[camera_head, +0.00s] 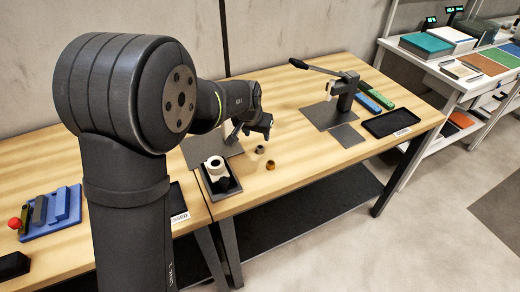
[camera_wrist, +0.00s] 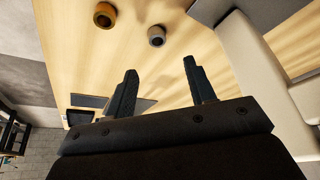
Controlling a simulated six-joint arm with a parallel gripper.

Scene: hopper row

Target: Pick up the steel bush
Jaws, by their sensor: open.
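The steel bush (camera_head: 260,149) is a small grey ring on the wooden bench. In the wrist view the steel bush (camera_wrist: 156,36) stands beyond the fingertips, close to the line between them. A brass-coloured bush (camera_head: 270,165) stands just in front of it in the head view. In the wrist view the brass bush (camera_wrist: 105,15) is to its upper left. My gripper (camera_head: 262,127) is above the bench, a little behind the steel bush in the head view. In the wrist view my gripper (camera_wrist: 160,66) is open, with nothing between its fingers.
A dark tray (camera_head: 207,190) holding a white part (camera_head: 215,166) stands left of the bushes. A lever press (camera_head: 343,100) stands to the right, with an empty black tray (camera_head: 391,123) beyond it. Bare wood lies between the bushes and the press.

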